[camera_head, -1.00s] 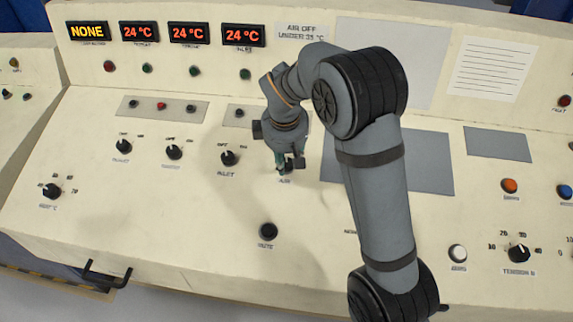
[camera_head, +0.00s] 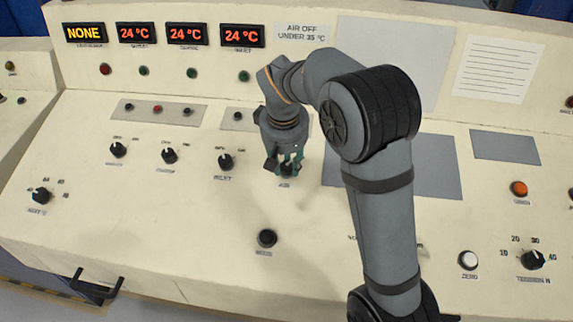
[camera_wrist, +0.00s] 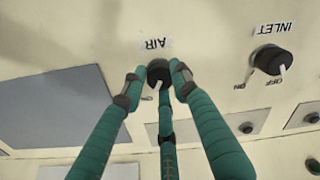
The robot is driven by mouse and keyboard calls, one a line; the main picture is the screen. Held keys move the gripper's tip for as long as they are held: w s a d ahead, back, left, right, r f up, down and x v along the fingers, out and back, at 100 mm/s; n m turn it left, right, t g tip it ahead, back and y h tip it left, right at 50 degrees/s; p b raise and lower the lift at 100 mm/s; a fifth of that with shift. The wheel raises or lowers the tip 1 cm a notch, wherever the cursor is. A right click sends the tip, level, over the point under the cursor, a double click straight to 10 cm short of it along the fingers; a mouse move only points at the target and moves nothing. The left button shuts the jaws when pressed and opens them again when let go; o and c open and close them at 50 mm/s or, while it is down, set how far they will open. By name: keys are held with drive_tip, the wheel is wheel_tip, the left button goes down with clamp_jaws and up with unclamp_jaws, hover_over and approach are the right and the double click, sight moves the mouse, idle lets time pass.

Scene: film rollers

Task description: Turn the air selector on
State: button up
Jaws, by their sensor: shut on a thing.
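The air selector is a black round knob (camera_wrist: 158,70) with a pale pointer line, under the label AIR, which reads upside down in the wrist view. My gripper (camera_wrist: 156,82) has its green fingers around the knob, with dark fingertips touching or very near its left and right sides and a third finger below it. The fingers hide most of the marks around the knob, so its setting is unclear. In the head view my gripper (camera_head: 286,167) is down at the panel just above the AIR label, and its fingers mostly cover the knob.
The inlet selector (camera_wrist: 270,60) stands beside the air knob, with its pointer towards OFF. Displays along the back show NONE (camera_head: 85,33) and several 24 °C readings. A sign (camera_head: 302,32) reads AIR OFF UNDER 35 °C. A black button (camera_head: 267,238) sits in front of my gripper.

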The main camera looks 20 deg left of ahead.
idle(0.4)
drive_tip(key=o, duration=1.1)
drive_tip(key=shift+o, duration=0.2)
drive_tip(key=shift+r, duration=0.15)
drive_tip(key=v, duration=1.1)
drive_tip(key=shift+r, duration=0.35)
drive_tip(key=shift+s+f, duration=0.1)
drive_tip(key=shift+f, duration=0.05)
drive_tip(key=x, duration=1.1)
drive_tip(key=shift+f, duration=0.35)
